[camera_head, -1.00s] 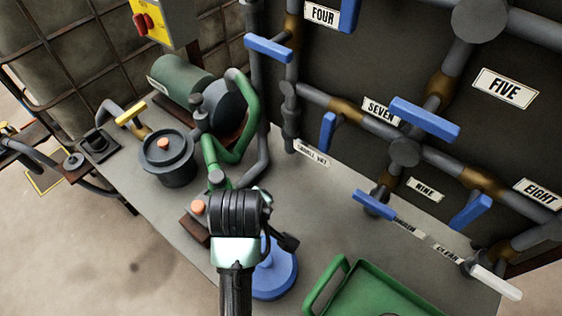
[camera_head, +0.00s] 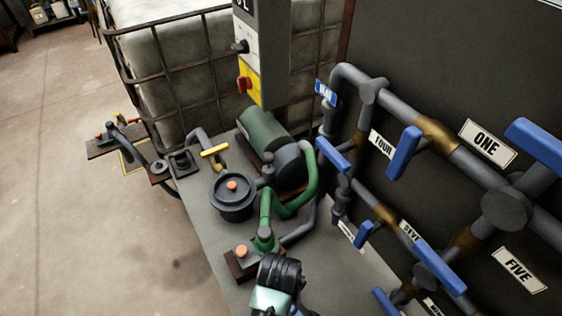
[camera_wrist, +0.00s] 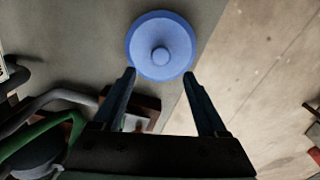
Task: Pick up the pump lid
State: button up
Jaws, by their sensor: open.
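A dark round pot with a flat grey lid (camera_head: 232,187) and an orange knob stands on the grey bench beside the green pump (camera_head: 265,137). In the wrist view, a blue round disc with a raised centre (camera_wrist: 160,28) lies beyond my fingertips, near the bench edge. I cannot tell from its look whether the blue disc or the pot's lid is the pump lid. My gripper (camera_wrist: 159,74) is open and empty, its fingers pointing towards the near rim of the disc. In the head view my wrist is at the bottom edge, and the fingers and disc are hidden.
Green and grey pipes (camera_head: 270,215) rise beside my wrist. A panel with blue-handled valves (camera_head: 404,153) stands at the right. A caged tank (camera_head: 170,70) and a switch box (camera_head: 262,60) stand behind. Open floor (camera_head: 90,220) lies left of the bench.

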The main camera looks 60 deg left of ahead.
jog(key=shift+d+f, duration=0.1)
jog(key=shift+f, duration=3.65)
grip_shut()
